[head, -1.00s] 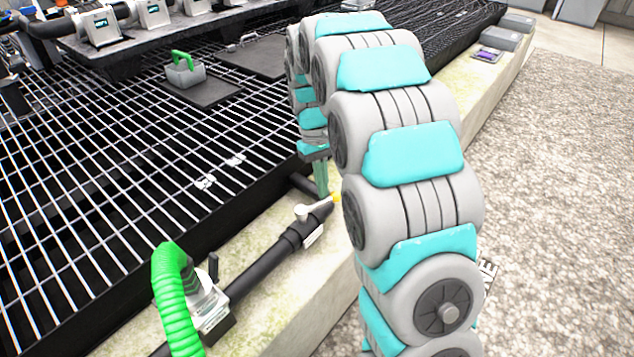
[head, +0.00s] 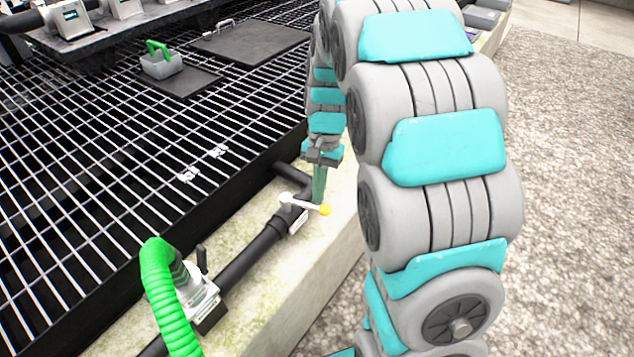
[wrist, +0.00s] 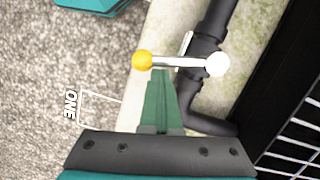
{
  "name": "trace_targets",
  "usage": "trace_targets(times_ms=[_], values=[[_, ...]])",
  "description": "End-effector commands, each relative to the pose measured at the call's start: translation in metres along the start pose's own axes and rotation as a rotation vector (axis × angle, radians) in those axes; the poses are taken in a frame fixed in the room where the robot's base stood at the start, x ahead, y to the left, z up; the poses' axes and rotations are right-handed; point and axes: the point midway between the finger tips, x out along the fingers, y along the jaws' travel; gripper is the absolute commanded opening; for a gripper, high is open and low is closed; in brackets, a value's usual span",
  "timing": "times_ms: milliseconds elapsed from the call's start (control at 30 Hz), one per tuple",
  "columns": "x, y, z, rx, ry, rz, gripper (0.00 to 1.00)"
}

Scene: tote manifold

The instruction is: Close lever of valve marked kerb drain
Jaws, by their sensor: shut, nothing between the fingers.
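The valve lever (head: 305,204) has a white hub and a yellow knob and sits on a black pipe (head: 250,258). In the wrist view the lever (wrist: 180,62) lies across the pipe, its knob off to the left side. My gripper (head: 319,190) points down at the lever, close to the knob. In the wrist view its green fingers (wrist: 160,75) are together and empty, with tips right beside the rod near the knob; I cannot tell whether they touch. A white tag (wrist: 187,43) beside the pipe is too small to read.
A green corrugated hose (head: 162,290) rises from a fitting with a dark handle (head: 202,260) on the same pipe. The pipe lies on a pale concrete kerb (head: 285,300). A metal grating (head: 110,170) carries a grey box with a green handle (head: 160,62). Gravel lies to the right.

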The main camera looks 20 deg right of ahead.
Motion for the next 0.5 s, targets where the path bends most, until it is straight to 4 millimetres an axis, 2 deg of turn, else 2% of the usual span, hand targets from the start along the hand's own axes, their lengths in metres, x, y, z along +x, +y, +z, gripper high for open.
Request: trace_targets(times_ms=[233,500], values=[[0.003,0.004,0.012,0.155,-0.001,-0.035,0.0],[0.005,0.005,0.018,0.146,-0.001,-0.033,0.0]])
